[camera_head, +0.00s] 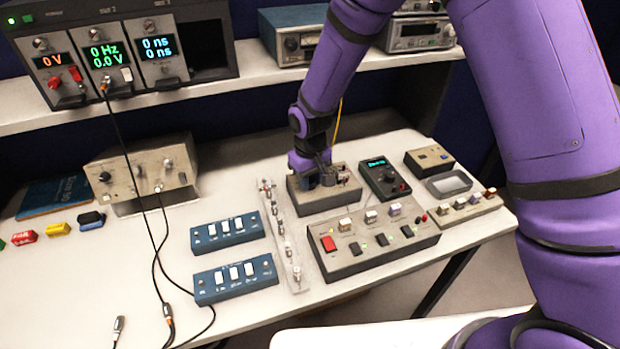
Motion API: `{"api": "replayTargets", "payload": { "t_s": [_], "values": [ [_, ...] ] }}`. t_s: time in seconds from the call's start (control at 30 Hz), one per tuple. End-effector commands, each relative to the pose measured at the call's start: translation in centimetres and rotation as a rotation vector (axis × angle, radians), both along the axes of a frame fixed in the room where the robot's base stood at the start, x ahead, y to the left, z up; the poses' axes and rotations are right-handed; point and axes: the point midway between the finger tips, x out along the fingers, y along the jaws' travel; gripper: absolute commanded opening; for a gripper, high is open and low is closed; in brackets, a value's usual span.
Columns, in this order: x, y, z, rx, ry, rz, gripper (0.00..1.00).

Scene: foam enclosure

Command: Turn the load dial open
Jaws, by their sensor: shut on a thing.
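My gripper (324,176) points down onto the top of a small beige box with dark sides (325,202), right of the middle of the table. It is shut on a small part on top of that box, which fits the load dial. The jaws and wrist cover most of this part, so its turn angle cannot be read. A few small fittings show on the box top to the right of the jaws.
A beige panel with a red switch (372,243) stands in front, a dark meter with a green display (384,178) to the right. A clear strip with metal connectors (281,235) and blue switch boxes (236,279) lie left. Cables hang at left. An instrument shelf (260,75) runs behind.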

Motion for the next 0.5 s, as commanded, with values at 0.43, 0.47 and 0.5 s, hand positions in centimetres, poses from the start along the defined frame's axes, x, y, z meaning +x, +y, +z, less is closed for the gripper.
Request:
{"api": "replayTargets", "payload": {
  "t_s": [0.43, 0.47, 0.5],
  "values": [
    [0.08, -0.02, 0.06, 0.002, -0.001, 0.420, 0.07],
    [0.09, -0.03, 0.06, 0.001, -0.002, 0.449, 0.07],
    [0.08, -0.01, 0.06, 0.001, -0.002, 0.486, 0.07]
  ]
}}
